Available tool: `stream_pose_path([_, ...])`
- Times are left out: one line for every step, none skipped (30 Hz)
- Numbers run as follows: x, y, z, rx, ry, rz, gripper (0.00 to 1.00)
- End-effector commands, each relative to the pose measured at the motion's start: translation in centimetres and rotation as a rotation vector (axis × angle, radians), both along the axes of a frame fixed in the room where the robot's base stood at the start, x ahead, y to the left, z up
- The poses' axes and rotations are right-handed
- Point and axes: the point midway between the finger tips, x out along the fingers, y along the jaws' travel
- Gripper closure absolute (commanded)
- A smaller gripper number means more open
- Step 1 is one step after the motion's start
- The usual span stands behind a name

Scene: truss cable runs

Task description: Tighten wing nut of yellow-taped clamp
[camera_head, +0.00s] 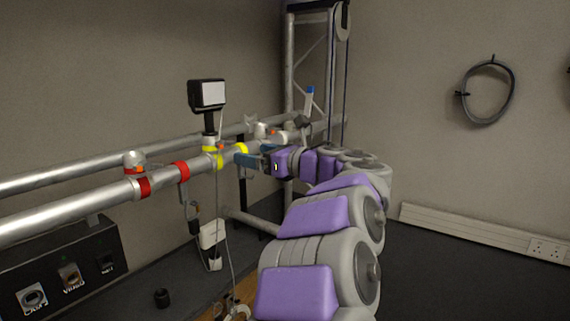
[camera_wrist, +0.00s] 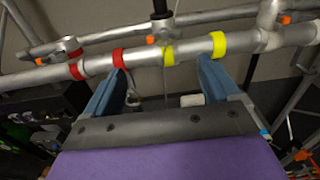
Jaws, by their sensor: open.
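Two yellow tape bands (camera_head: 240,149) ring the near silver pipe, and they also show in the wrist view (camera_wrist: 218,43). A pale clamp (camera_head: 208,141) with a small orange part sits by these bands, below a black box-shaped device. Its wing nut is too small to make out. My gripper (camera_wrist: 160,82) is open and empty, its two blue fingers pointing at the pipe. In the wrist view the left finger ends near a red band and the right near the right yellow band.
A red-taped clamp (camera_head: 134,163) sits further left on the pipe. The black device (camera_head: 207,95) stands above the pipe, with a thin cable hanging down. A black panel box (camera_head: 60,262) is at lower left. A truss tower (camera_head: 289,70) stands behind my arm.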

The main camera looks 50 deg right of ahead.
Motion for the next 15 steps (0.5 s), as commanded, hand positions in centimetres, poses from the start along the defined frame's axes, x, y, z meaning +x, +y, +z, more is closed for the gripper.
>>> stream_pose_path([-0.4, -0.5, -0.3, 0.003, 0.0, -0.002, 0.11])
stream_pose_path([-0.6, -0.7, -0.3, 0.004, 0.0, -0.002, 0.11])
stream_pose_path([-0.8, -0.8, -0.4, 0.005, 0.001, -0.002, 0.11])
stream_pose_path([-1.0, -0.9, -0.4, 0.006, 0.001, -0.002, 0.11])
stream_pose_path([-1.2, -1.0, -0.4, 0.007, 0.002, -0.002, 0.11])
stream_pose_path([-1.4, -1.2, -0.5, 0.008, 0.002, -0.002, 0.11])
stream_pose_path([-1.6, -1.3, -0.5, 0.009, 0.001, -0.002, 0.11])
stream_pose_path([-1.8, -1.3, -0.5, 0.009, 0.001, -0.002, 0.11])
stream_pose_path([-2.0, -1.3, -0.4, 0.008, 0.001, -0.003, 0.11])
stream_pose_path([-2.2, -1.3, -0.4, 0.008, 0.001, -0.004, 0.11])
stream_pose_path([-2.4, -1.2, -0.4, 0.007, 0.001, -0.004, 0.11])
stream_pose_path([-2.7, -1.0, -0.3, 0.005, 0.0, -0.004, 0.11])
stream_pose_path([-2.9, -0.9, -0.3, 0.004, 0.0, -0.004, 0.11])
stream_pose_path([-3.0, -0.9, -0.3, 0.004, 0.0, -0.004, 0.11])
stream_pose_path([-3.3, -0.7, -0.2, 0.003, 0.0, -0.004, 0.11])
